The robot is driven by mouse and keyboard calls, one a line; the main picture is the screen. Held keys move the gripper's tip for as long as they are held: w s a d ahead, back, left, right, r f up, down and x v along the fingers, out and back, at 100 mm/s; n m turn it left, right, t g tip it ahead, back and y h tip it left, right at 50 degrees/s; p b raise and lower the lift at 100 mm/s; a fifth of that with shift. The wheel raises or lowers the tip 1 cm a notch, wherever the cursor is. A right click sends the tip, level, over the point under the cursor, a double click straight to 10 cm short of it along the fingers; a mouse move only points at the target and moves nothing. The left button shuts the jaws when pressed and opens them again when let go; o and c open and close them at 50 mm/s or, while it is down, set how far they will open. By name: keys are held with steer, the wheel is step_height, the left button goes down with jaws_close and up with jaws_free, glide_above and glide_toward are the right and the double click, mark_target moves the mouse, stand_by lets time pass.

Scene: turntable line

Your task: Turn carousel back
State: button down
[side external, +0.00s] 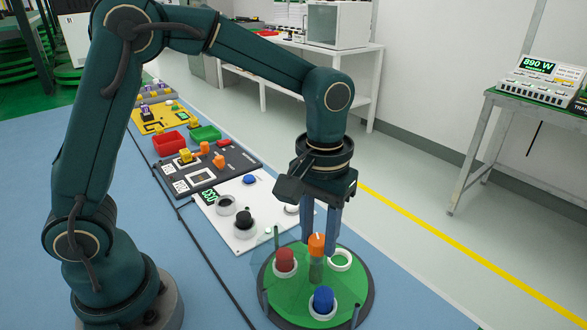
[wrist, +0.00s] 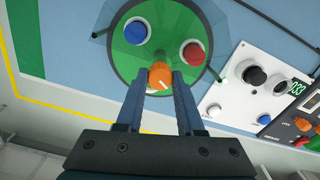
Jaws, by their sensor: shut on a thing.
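The carousel (side external: 300,308) is a round green disc with a dark rim, at the lower middle of the side view; it also shows at the top of the wrist view (wrist: 130,64). An orange knob (side external: 317,240) with a white mark stands on a post near its middle. My gripper (wrist: 160,78) points down with its two fingers on either side of the knob, shut on it. A red piece (side external: 285,260) and a blue piece (side external: 323,299) sit in white rings on the disc.
Thin posts (side external: 355,316) stand around the disc's edge. A white panel (side external: 245,233) with a black knob (side external: 244,218) and a display lies just behind it.

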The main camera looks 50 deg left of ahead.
steer(key=shift+m, duration=12.1)
steer(key=c, duration=0.5)
jaws_free()
steer(key=shift+r, duration=0.1)
